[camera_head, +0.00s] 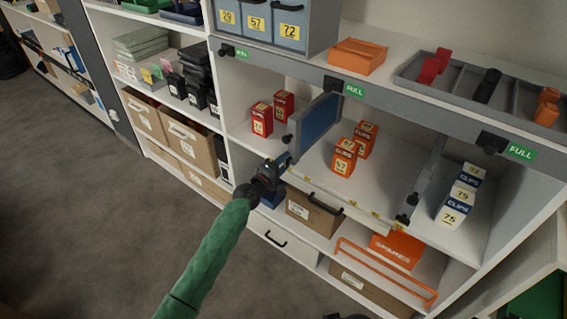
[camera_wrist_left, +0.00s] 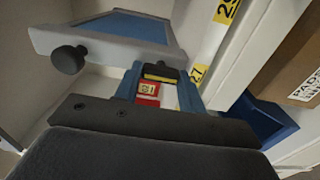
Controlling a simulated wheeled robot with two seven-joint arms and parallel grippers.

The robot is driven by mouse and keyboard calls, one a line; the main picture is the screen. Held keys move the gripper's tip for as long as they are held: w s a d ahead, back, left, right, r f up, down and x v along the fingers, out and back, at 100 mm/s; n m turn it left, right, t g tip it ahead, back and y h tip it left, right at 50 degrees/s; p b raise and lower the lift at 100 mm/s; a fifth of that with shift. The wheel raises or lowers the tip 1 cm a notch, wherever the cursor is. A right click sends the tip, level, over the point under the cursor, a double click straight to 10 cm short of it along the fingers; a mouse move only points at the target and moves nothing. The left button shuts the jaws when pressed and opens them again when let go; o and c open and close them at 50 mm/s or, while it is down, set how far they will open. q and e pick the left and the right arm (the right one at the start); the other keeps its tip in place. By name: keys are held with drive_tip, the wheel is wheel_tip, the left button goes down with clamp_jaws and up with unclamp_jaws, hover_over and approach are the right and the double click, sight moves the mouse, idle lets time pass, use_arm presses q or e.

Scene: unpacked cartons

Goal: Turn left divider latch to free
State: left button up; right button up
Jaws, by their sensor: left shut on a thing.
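The left divider (camera_head: 316,124), a blue panel in a pale frame, stands on the middle shelf between red boxes and orange boxes. A dark round knob (camera_wrist_left: 67,58) sticks out of its front edge in the left wrist view. My left gripper (camera_head: 277,168), on the green-sleeved arm, is at the divider's lower front end by the shelf edge. In the left wrist view its blue fingers (camera_wrist_left: 160,88) are closed around a small dark latch with a yellow strip (camera_wrist_left: 160,73). The fingers partly hide the latch, so its exact angle is unclear.
Red boxes (camera_head: 262,119) stand left of the divider and orange boxes (camera_head: 345,157) right of it. Another divider (camera_head: 428,172) stands farther right, beside white and blue clip boxes (camera_head: 454,206). A cardboard bin (camera_head: 312,212) is below the shelf edge. Open floor lies left.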

use_arm(q)
drive_tip(key=shift+f, duration=0.1)
idle(0.5)
drive_tip(key=o, duration=1)
drive_tip(key=shift+s, duration=0.1)
drive_tip(key=shift+f, duration=0.1)
